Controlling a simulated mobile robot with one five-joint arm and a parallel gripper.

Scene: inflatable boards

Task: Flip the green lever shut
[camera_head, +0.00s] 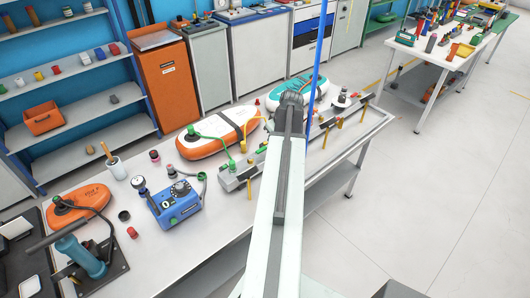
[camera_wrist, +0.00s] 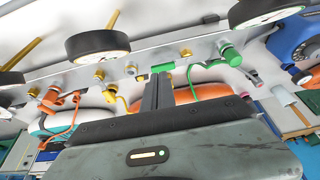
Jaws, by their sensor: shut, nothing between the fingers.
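In the wrist view a small green piece (camera_wrist: 162,68), which looks like the green lever, sits on the grey manifold bar (camera_wrist: 205,48) just beyond my fingertips. My gripper (camera_wrist: 157,78) is shut and empty, with its fingers pointing at the bar. The fingertips look very close to the green piece; I cannot tell whether they touch it. In the head view the manifold bar (camera_head: 232,181) lies along the bench, and my arm hides its middle, the green lever and my fingers.
Black-rimmed gauges (camera_wrist: 97,44) and yellow levers (camera_wrist: 112,20) stand out from the bar nearby. A green hose (camera_wrist: 205,90) runs from a green fitting (camera_wrist: 229,53). Orange inflatable board (camera_head: 207,145) and blue pump box (camera_head: 173,203) are on the bench (camera_head: 215,225).

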